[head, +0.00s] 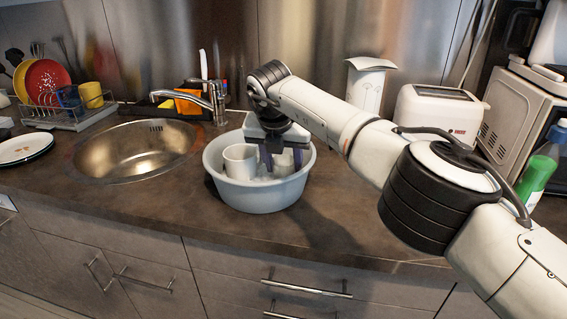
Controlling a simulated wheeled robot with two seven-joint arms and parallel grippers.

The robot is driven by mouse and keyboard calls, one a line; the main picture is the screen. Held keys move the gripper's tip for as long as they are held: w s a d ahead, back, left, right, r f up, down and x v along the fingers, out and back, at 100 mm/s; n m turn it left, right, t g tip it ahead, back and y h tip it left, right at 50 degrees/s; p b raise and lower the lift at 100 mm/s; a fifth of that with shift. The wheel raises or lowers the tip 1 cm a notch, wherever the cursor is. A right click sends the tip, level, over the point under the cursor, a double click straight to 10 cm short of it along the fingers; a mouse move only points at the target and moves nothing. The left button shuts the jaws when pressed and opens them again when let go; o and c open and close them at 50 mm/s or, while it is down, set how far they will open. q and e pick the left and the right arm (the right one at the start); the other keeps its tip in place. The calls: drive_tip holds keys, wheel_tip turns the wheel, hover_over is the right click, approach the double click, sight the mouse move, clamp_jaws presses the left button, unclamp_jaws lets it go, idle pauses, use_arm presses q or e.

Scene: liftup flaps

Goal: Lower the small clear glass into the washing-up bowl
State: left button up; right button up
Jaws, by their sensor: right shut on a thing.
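The washing-up bowl (262,198) is pale blue-grey and round, and stands on the dark counter right of the sink. A white mug (240,161) is in the bowl, on its left side. My right gripper (282,158) points down inside the bowl, right of the mug. Its dark fingers are shut on the small clear glass (283,166), which shows only faintly between them, below the bowl's rim. I cannot tell whether the glass touches the bowl's bottom. My left gripper is out of view.
A round metal sink (135,152) with a tap (212,95) lies left of the bowl. A dish rack (68,112) and a plate (22,148) are farther left. A toaster (438,112) and a green bottle (537,175) stand right. The counter front right of the bowl is clear.

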drive_tip(key=o, duration=1.2)
